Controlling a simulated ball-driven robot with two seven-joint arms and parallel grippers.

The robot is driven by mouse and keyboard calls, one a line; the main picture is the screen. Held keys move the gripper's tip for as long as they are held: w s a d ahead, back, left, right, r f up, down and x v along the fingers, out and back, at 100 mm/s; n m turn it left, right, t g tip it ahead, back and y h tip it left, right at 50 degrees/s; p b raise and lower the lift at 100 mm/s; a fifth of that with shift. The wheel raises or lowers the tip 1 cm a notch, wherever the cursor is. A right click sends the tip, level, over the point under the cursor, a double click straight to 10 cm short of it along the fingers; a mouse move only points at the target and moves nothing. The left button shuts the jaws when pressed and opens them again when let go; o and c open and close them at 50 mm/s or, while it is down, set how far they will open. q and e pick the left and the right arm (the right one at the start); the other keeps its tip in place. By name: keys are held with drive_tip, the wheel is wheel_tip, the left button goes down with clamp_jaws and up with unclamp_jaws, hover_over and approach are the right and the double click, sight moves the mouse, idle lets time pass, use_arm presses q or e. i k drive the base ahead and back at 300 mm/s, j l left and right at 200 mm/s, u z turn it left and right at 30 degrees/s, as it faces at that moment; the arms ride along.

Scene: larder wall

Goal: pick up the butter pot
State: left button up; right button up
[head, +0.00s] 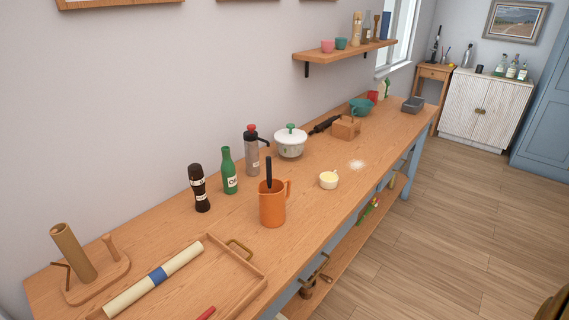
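The butter pot (328,180) looks to be the small cream pot with a pale yellow top and a little handle on its right. It stands upright near the front edge of the long wooden counter (310,213), right of the orange jug. Neither of my grippers shows in the head view.
Close by stand the orange jug (272,207), a grey bottle (251,152), a green bottle (229,172) and a dark mill (199,188). A wooden tray (253,284) with a rolling pin (155,281) lies nearer. Open floor lies right.

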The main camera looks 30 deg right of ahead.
sight(328, 180)
drive_tip(key=z, duration=1.3)
drive_tip(key=i+l+u, duration=0.15)
drive_tip(key=u, duration=0.3)
drive_tip(key=i+l+u, duration=0.1)
drive_tip(key=l+u, duration=0.15)
drive_tip(key=u, duration=0.2)
drive_tip(key=i+l+u, duration=0.2)
drive_tip(key=l, duration=0.4)
drive_tip(key=l+u, duration=0.2)
drive_tip(key=l, duration=0.4)
drive_tip(key=i+l+u, duration=0.15)
drive_tip(key=l, duration=0.45)
